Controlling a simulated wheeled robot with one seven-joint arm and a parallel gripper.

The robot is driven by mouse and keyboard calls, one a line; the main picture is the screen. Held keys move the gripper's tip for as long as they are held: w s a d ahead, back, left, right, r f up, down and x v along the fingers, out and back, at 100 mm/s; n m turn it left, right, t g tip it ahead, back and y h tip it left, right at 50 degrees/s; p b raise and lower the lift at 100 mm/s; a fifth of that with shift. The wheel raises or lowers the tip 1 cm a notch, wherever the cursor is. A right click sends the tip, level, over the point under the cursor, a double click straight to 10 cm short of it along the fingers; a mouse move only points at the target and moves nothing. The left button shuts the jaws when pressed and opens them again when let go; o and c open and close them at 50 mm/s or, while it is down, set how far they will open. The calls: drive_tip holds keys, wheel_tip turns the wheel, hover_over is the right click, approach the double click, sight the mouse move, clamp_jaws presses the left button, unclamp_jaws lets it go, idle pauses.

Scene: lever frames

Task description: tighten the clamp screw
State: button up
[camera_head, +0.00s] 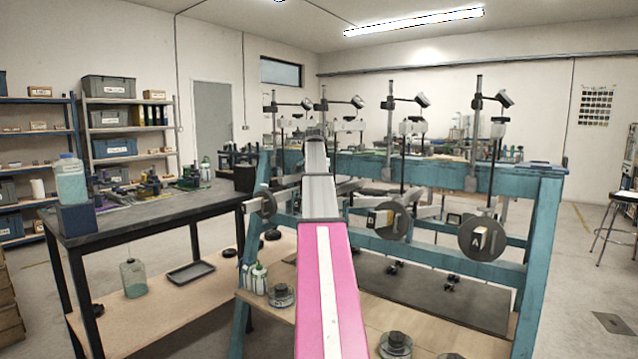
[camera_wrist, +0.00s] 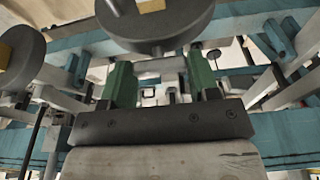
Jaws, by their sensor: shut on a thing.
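In the wrist view, my gripper (camera_wrist: 160,66) has two green fingers pointing up the picture into the lever frame. They stand apart, shut on a small grey part (camera_wrist: 166,74) between them. I cannot tell for certain whether this part is the clamp screw; its threads and head do not show. A round grey weight (camera_wrist: 150,28) with a yellow label hangs just beyond the fingertips and hides what is behind it. In the head view, my pink and grey arm reaches into the teal lever frame (camera_head: 545,215), and its far end hides the gripper.
More round weights (camera_head: 482,239) hang on the frame's levers, and another is at the left in the wrist view (camera_wrist: 18,55). A dark-topped bench (camera_head: 150,212) with a bottle (camera_head: 70,182) stands at the left. The floor at the right is mostly clear, with a stool (camera_head: 622,197).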

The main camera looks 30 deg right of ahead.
drive_tip(key=o, duration=0.9)
drive_tip(key=r, duration=0.3)
drive_tip(key=a+r, duration=0.1)
drive_tip(key=r, duration=0.3)
drive_tip(key=a+r, duration=0.1)
drive_tip(key=r, duration=0.2)
drive_tip(key=shift+s+r, duration=0.35)
drive_tip(key=shift+s, duration=0.1)
